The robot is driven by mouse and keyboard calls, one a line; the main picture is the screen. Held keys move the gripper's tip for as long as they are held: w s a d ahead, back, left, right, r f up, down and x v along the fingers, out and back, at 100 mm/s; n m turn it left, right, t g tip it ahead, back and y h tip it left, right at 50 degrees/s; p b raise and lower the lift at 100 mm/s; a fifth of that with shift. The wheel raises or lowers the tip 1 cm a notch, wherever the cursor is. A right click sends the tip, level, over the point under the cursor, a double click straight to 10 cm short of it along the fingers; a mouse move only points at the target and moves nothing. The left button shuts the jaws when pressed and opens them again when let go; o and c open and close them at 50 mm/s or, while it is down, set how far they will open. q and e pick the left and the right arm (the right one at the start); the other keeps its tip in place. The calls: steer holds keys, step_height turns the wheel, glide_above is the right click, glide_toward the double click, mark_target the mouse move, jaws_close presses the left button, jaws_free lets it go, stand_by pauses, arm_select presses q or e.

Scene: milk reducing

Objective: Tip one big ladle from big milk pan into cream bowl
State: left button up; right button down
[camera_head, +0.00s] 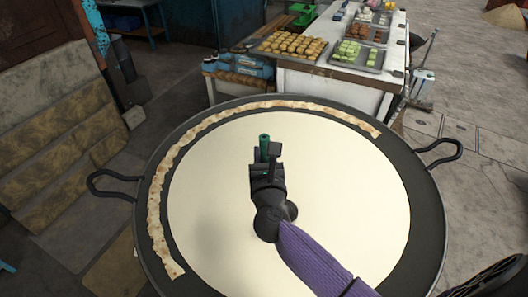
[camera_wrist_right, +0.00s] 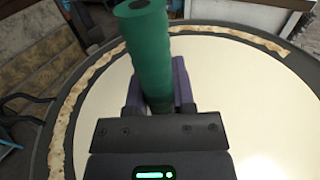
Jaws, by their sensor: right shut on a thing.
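The big milk pan (camera_head: 428,215) is a wide dark round pan filled with cream-white milk (camera_head: 350,190). A browned, crusty strip of skin (camera_head: 155,215) lines its left and far rim. My right gripper (camera_head: 267,160) is over the middle of the pan, shut on a green handle (camera_head: 264,141). In the right wrist view the green handle (camera_wrist_right: 150,50) stands up between the fingers. I take it for the ladle's handle; its bowl is hidden. I cannot make out the cream bowl. My left gripper is not in view.
The pan has loop handles at left (camera_head: 108,187) and right (camera_head: 440,153). Behind it stands a white counter (camera_head: 330,88) with trays of sweets, including a tray of golden pieces (camera_head: 290,45). Stone slabs (camera_head: 50,130) lean at the left. Paved floor is open at the right.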

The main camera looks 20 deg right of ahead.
arm_select(q)
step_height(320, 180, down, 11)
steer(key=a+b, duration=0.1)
steer(key=b, duration=0.9)
arm_select(e)
step_height(320, 180, down, 12)
steer(key=shift+r, duration=0.25)
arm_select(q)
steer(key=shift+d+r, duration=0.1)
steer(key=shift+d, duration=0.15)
arm_select(e)
steer(key=shift+w, duration=0.1)
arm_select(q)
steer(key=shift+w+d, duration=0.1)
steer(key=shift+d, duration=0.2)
